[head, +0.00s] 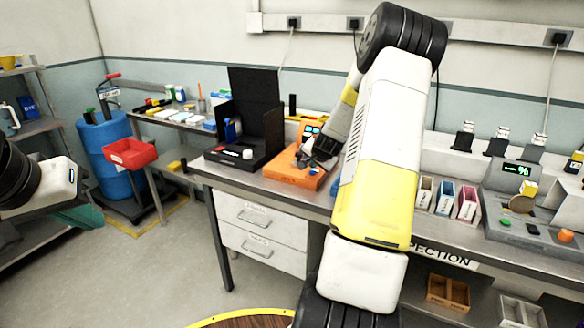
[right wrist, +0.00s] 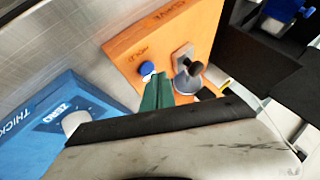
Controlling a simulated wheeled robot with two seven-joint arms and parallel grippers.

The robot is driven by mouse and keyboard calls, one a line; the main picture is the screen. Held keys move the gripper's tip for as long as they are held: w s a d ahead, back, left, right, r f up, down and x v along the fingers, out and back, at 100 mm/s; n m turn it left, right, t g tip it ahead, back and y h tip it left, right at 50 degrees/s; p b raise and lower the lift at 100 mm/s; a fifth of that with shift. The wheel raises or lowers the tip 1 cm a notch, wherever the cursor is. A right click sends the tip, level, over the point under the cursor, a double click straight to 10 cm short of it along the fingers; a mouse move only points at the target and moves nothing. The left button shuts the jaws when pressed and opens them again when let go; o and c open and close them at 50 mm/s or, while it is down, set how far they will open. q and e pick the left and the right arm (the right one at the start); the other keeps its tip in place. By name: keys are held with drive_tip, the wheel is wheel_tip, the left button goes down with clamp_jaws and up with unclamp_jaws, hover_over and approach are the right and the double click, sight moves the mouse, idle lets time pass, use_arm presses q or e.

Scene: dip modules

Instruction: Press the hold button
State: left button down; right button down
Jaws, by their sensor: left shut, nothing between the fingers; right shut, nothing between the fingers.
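The orange gauge base (head: 288,174) stands on the workbench. The right wrist view shows its orange top (right wrist: 125,52) with the word HOLD and a round blue button (right wrist: 147,68) beside that lettering. My right gripper (head: 308,163) is shut and empty, low over the orange base. Its green fingertips (right wrist: 157,77) are right at the near edge of the blue button in the right wrist view. I cannot tell whether they touch it. My left gripper (head: 68,182) is at the far left, away from the bench; its fingers are not clear.
A metal post with a dark knob (right wrist: 186,72) stands on the orange base beside my right fingers. A blue ZERO/THICK device (right wrist: 65,112) lies close by. A black instrument (head: 240,155) stands left of the orange base. Small bins (head: 445,198) stand to the right.

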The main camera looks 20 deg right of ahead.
sight(313, 173)
drive_tip(key=shift+r, duration=3)
